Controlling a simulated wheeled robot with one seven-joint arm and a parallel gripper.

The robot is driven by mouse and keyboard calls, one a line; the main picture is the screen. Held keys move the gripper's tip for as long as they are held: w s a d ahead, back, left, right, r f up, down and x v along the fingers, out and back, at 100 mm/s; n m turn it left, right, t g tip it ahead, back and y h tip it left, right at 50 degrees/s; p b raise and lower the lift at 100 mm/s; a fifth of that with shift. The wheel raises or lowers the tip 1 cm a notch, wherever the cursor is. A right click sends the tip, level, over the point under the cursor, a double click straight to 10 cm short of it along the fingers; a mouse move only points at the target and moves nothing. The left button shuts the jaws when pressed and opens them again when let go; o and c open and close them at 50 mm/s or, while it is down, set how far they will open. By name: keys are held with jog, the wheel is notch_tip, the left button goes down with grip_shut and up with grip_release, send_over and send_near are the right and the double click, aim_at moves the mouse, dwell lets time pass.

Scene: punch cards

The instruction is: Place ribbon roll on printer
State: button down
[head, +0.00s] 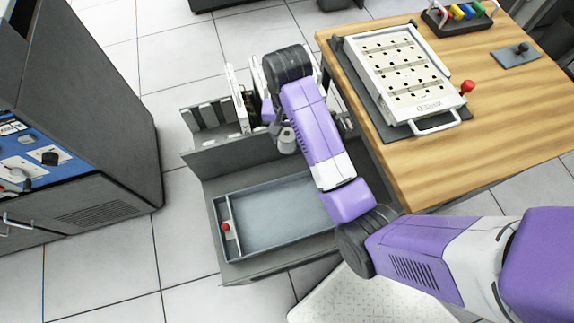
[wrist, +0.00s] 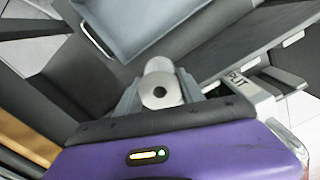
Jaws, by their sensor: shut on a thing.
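In the wrist view my gripper (wrist: 158,94) is shut on the ribbon roll (wrist: 171,98), a pale grey-white roll with a dark centre hole facing the camera. One grey finger is on each side of it. The roll is held in the air. No part in view is clearly labelled as the printer; the grey machine (head: 207,170) with the blue-grey tray (head: 270,215) lies below my arm. White upright plates (head: 238,98) stand at its back, partly behind my wrist.
A wooden table (head: 490,110) at right holds a white perforated card device (head: 395,70) with a red knob, and a rack of coloured pieces (head: 460,12). A dark cabinet (head: 90,100) with a blue panel stands at left. Tiled floor is clear between cabinet and machine.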

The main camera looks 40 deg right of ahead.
notch_tip(320, 180, down, 19)
jog(key=b, duration=0.3)
dwell(0.3)
jog(key=shift+f, duration=0.15)
jog(key=c, duration=0.7)
grip_release()
notch_tip(320, 180, up, 12)
jog(key=shift+r+p, duration=0.15)
jog(key=shift+p, duration=0.75)
